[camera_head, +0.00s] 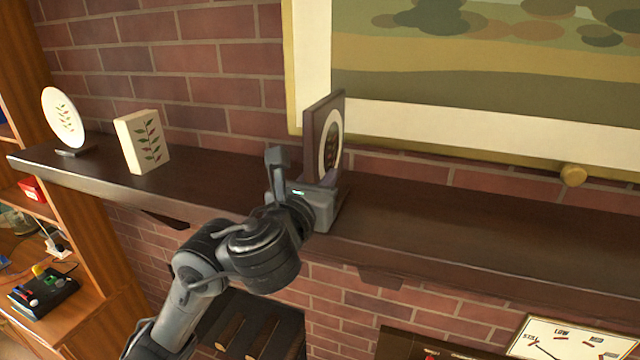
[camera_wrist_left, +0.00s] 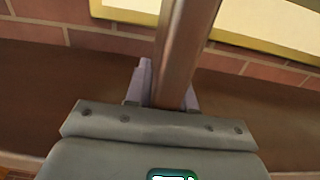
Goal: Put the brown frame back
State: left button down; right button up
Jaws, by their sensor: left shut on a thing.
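The brown frame (camera_head: 322,132) stands upright on the dark wooden shelf (camera_head: 440,220) in the head view, turned so that its face with an oval picture points to the right. My left gripper (camera_head: 325,192) is shut on its lower front edge. The left wrist view shows the brown frame (camera_wrist_left: 185,50) edge-on, between the pale fingers of my left gripper (camera_wrist_left: 165,90). The frame's bottom is hidden by the gripper, so I cannot tell if it touches the shelf. My right gripper is not in view.
A white oval plate (camera_head: 63,118) on a stand and a cream block (camera_head: 142,142) with a leaf pattern stand on the shelf's left part. A large gold-framed painting (camera_head: 480,130) hangs behind on the brick wall. The shelf's right part is clear.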

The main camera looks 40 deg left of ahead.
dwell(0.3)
pick_arm(q)
jog(key=shift+f, duration=0.15)
jog(key=c, duration=1)
grip_release()
jog(key=shift+o, duration=0.2)
